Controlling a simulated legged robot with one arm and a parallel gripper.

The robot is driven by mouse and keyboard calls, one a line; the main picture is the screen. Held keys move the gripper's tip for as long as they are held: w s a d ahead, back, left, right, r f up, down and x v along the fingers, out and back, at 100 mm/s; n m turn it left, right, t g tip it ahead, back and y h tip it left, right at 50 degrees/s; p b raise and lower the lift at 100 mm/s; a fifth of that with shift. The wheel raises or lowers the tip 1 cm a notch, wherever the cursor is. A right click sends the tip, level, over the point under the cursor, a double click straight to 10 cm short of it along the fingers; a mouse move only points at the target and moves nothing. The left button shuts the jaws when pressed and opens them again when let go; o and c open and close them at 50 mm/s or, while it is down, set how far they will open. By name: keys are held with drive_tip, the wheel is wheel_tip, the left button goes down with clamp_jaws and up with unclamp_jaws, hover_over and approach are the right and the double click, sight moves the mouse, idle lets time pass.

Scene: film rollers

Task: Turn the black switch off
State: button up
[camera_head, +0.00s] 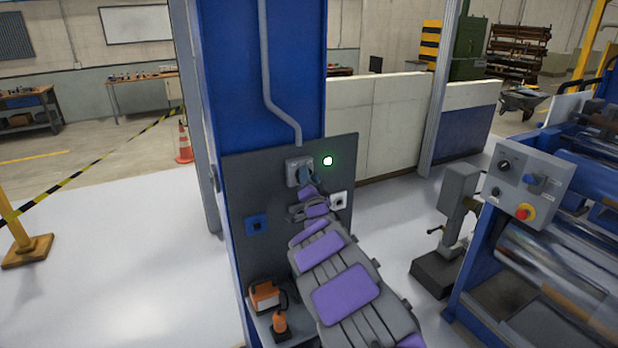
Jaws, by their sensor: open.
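A dark panel (240,180) is fixed to the blue column. It carries a blue switch plate (257,225) at the left, a white switch plate (339,201) at the right and a lit green lamp (328,161). No black switch stands out clearly on the panel; my arm covers the middle part between the blue and white plates. My gripper (309,188) is at the panel, just below a grey socket box (293,171) with a blue part in it. It is open. The fingertips are small and partly hidden, so I cannot tell whether they touch anything.
An orange tool (265,296) and an orange bottle (279,322) sit on a small shelf below the panel. A roller machine with a control box (528,182) stands at the right, with a grey stand (458,205) beside it.

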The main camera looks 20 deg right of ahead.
drive_tip(key=shift+w+d+r, duration=0.1)
drive_tip(key=shift+w+r, duration=0.05)
drive_tip(key=shift+w, duration=0.25)
clamp_jaws()
